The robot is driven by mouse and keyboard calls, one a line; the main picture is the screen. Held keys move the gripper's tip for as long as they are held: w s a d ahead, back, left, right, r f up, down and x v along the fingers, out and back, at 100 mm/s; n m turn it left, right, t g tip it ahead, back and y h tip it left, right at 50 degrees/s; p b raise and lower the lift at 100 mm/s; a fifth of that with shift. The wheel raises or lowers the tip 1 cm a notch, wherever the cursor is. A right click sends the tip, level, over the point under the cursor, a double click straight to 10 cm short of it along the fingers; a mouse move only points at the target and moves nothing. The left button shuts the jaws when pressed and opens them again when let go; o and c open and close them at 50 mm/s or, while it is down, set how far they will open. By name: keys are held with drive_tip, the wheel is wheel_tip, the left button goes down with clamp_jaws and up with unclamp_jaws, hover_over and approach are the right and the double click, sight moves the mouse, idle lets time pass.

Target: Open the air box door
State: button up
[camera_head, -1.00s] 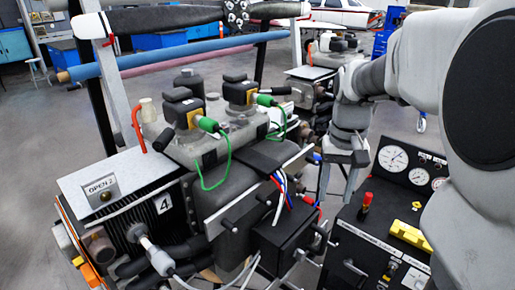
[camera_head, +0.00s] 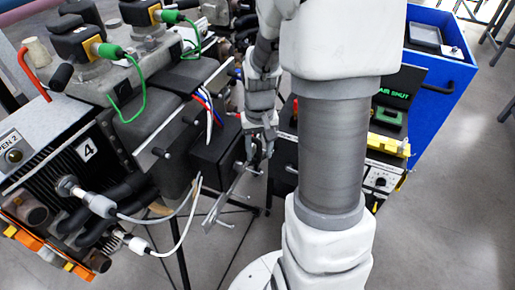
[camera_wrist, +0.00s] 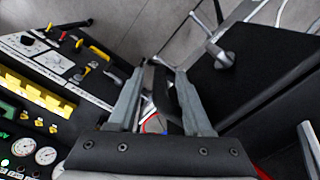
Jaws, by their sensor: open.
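My gripper (camera_head: 260,152) points down, open and empty, just right of a black box (camera_head: 210,150) on the engine's side. In the wrist view, the two grey fingers of my gripper (camera_wrist: 161,72) are apart, with dark and coloured parts beyond them. The large black surface (camera_wrist: 265,65) with a grey lever handle (camera_wrist: 214,45) lies right of the fingers and seems apart from them. I cannot tell for sure which panel is the air box door. A display reading "AIR SHUT" (camera_head: 395,94) stands on the console behind my arm.
The control console (camera_wrist: 50,60), with gauges and a yellow guard, lies left in the wrist view. A blue cabinet (camera_head: 447,90) stands behind. Grey floor (camera_head: 440,230) is clear at right.

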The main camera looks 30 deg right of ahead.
drive_tip(key=shift+f, duration=0.15)
clamp_jaws()
idle(1.4)
